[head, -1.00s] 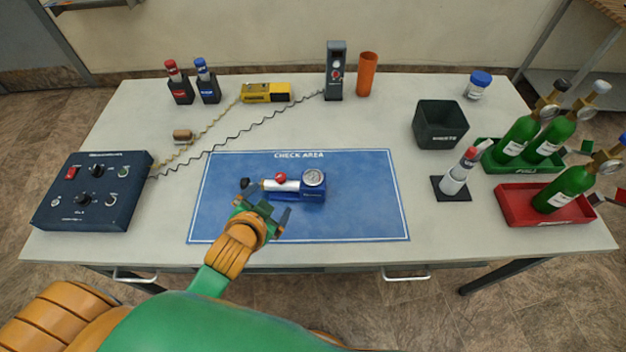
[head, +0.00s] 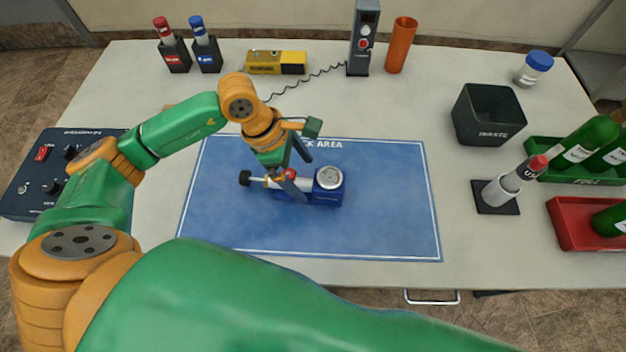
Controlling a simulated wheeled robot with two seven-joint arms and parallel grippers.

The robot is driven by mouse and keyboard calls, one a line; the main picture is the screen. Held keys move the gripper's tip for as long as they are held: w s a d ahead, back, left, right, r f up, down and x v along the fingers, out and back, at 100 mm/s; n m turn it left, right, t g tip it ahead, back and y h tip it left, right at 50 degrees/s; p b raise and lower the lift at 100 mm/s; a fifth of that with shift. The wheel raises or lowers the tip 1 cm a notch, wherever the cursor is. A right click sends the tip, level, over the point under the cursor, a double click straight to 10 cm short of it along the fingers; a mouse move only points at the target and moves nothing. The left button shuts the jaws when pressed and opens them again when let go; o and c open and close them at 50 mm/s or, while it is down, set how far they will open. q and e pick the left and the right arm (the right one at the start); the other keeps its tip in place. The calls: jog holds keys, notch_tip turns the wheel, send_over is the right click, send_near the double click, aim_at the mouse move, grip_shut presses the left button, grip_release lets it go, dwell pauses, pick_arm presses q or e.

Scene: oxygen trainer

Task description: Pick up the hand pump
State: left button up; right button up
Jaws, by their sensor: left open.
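The hand pump (head: 322,195) lies on the blue check area mat (head: 370,225). It has a blue body, a round gauge at its right end, a red knob, a pale barrel and a black handle end at the left. My left gripper (head: 299,172) is over the middle of the pump, with its dark fingers apart near the red knob. It partly hides the barrel. I cannot tell whether the fingers touch the pump. My right gripper is not in view.
The black waste bin (head: 487,115), a tube in a stand (head: 505,188) and the green (head: 557,172) and red (head: 570,225) trays with bottles stand at the right. A yellow device (head: 277,62) and a grey meter (head: 362,40) stand at the back. The mat around the pump is clear.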

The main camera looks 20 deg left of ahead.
aim_at(311, 183)
pick_arm(q)
jog(key=x, duration=0.2)
jog(key=p+x, duration=0.1)
jog(key=x, duration=0.1)
jog(key=shift+d+f, duration=0.2)
jog(key=shift+d, duration=0.15)
jog(key=shift+w+f, duration=0.2)
jog(key=shift+f, duration=0.25)
jog(key=shift+s+d+r, duration=0.1)
jog(key=shift+s, duration=0.05)
jog(key=c, duration=0.6)
grip_shut()
